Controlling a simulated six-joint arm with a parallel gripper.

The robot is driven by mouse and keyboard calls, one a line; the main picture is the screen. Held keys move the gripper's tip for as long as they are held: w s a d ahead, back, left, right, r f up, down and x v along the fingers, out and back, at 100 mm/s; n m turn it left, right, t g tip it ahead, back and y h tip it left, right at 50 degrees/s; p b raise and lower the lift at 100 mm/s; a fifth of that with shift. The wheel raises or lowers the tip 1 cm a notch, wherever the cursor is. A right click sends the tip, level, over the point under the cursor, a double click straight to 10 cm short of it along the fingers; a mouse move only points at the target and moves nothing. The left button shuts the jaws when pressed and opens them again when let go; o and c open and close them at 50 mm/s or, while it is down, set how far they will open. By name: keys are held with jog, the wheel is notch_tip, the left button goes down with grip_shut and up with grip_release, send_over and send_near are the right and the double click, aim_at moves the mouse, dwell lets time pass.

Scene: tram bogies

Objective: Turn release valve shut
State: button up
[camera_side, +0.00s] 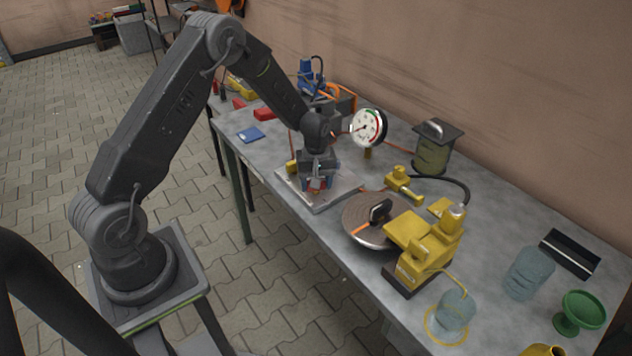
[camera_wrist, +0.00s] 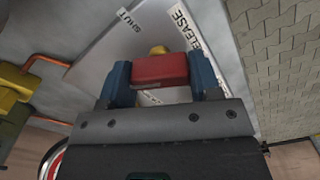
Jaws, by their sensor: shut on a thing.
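The release valve's red handle (camera_wrist: 160,70) lies between the two blue fingers of my gripper (camera_wrist: 161,78) in the wrist view. The fingers are shut on it, one at each side. A yellow part (camera_wrist: 158,50) shows just beyond the handle. The valve's pale plate (camera_wrist: 215,50) carries the labels SHUT and RELEASE. I cannot tell which label the handle points to. In the side view my gripper (camera_side: 318,183) reaches down over the plate (camera_side: 345,187) near the table's front edge, hiding most of the valve.
A dial gauge (camera_side: 369,127) stands behind my gripper. To the right are a yellow fitting (camera_side: 402,185), a round disc (camera_side: 365,228) and a yellow machine (camera_side: 425,245). Glass jars (camera_side: 527,273) and a green cup (camera_side: 580,312) stand at the far right. A blue pad (camera_side: 250,134) lies left.

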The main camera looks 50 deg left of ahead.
jog(key=m, duration=0.6)
jog(key=shift+m, duration=0.3)
jog(key=m, duration=0.6)
dwell(0.4)
jog(key=o, duration=0.9)
jog(key=shift+r, duration=0.1)
notch_tip(320, 180, up, 14)
jog(key=shift+f, duration=0.15)
